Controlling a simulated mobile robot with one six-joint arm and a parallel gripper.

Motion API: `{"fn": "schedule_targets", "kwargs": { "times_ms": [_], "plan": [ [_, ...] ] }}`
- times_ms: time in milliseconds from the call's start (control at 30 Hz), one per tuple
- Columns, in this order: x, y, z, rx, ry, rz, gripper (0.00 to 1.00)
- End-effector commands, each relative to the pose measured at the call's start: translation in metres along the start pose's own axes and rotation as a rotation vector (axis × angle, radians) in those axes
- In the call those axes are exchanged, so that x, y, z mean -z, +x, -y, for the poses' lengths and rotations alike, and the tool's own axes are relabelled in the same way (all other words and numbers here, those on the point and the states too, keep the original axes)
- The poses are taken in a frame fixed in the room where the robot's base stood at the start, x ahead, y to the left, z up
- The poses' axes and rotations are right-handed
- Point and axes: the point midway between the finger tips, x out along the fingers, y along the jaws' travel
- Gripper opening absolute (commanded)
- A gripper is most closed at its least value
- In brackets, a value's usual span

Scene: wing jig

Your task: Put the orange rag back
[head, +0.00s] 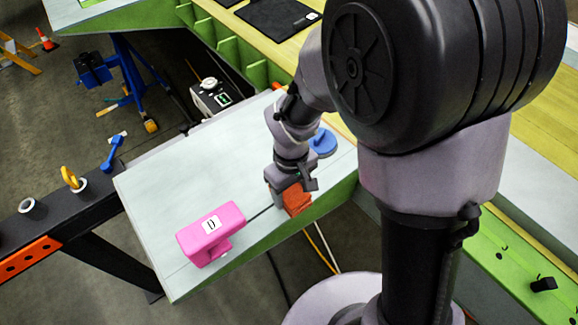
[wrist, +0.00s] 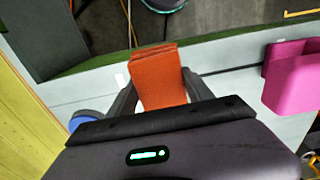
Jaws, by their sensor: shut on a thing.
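The orange rag (head: 297,199) is a folded block at the front edge of the pale work surface (head: 150,185) in the head view. My gripper (head: 292,188) is shut on it, with the arm reaching down from above. In the wrist view the rag (wrist: 158,78) stands between the two dark fingers (wrist: 160,95) and reaches past their tips. I cannot tell whether the rag touches the surface.
A pink block-like object (head: 212,232) with a white label stands left of my gripper. A blue round object (head: 323,142) lies behind it. The surface's left part is clear.

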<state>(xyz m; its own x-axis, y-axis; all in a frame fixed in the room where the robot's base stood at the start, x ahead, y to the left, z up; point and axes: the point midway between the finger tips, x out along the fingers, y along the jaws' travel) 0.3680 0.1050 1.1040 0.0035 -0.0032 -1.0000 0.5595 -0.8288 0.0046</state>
Motion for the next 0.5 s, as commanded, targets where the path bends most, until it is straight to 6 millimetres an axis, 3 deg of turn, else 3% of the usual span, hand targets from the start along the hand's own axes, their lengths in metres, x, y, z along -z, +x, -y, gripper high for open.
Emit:
{"fn": "schedule_targets", "kwargs": {
  "times_ms": [67,400,433,500],
  "plan": [
    [-0.0005,0.0185,0.0004,0.0,0.0,0.002,0.27],
    [0.0001,0.0226,0.0006,-0.001,0.0,-0.001,0.27],
    [0.0001,0.0227,0.0006,-0.001,0.0,-0.001,0.61],
    [0.0001,0.0216,0.0006,-0.001,0.0,-0.001,0.75]
  ]
}}
